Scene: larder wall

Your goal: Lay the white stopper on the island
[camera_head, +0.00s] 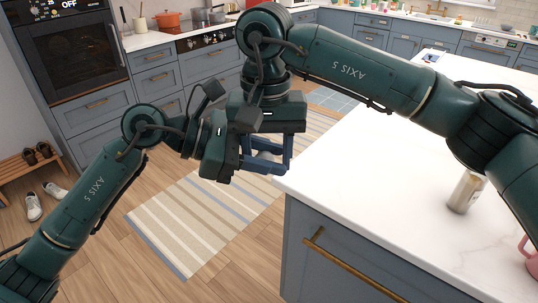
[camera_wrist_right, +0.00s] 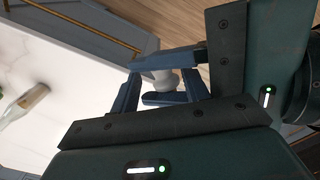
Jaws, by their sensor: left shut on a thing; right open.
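The white stopper (camera_wrist_right: 165,79) shows in the right wrist view as a small pale piece between the blue fingers of my left gripper (camera_wrist_right: 146,81). In the head view my left gripper (camera_head: 284,161) reaches in from the left, shut on the stopper, which the fingers mostly hide. My right gripper (camera_head: 267,156) points down from above with its open fingers on either side of the stopper. It also shows in the right wrist view (camera_wrist_right: 158,82). Whether its fingers touch the stopper I cannot tell. Both grippers are just off the corner of the white-topped island (camera_head: 385,170).
A pale cylindrical container (camera_head: 466,192) and a pink mug (camera_head: 529,256) stand toward the island's right side. The island top near the left corner is clear. A striped rug (camera_head: 190,220) lies below. An oven (camera_head: 80,50) and an orange pot (camera_head: 168,21) are behind.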

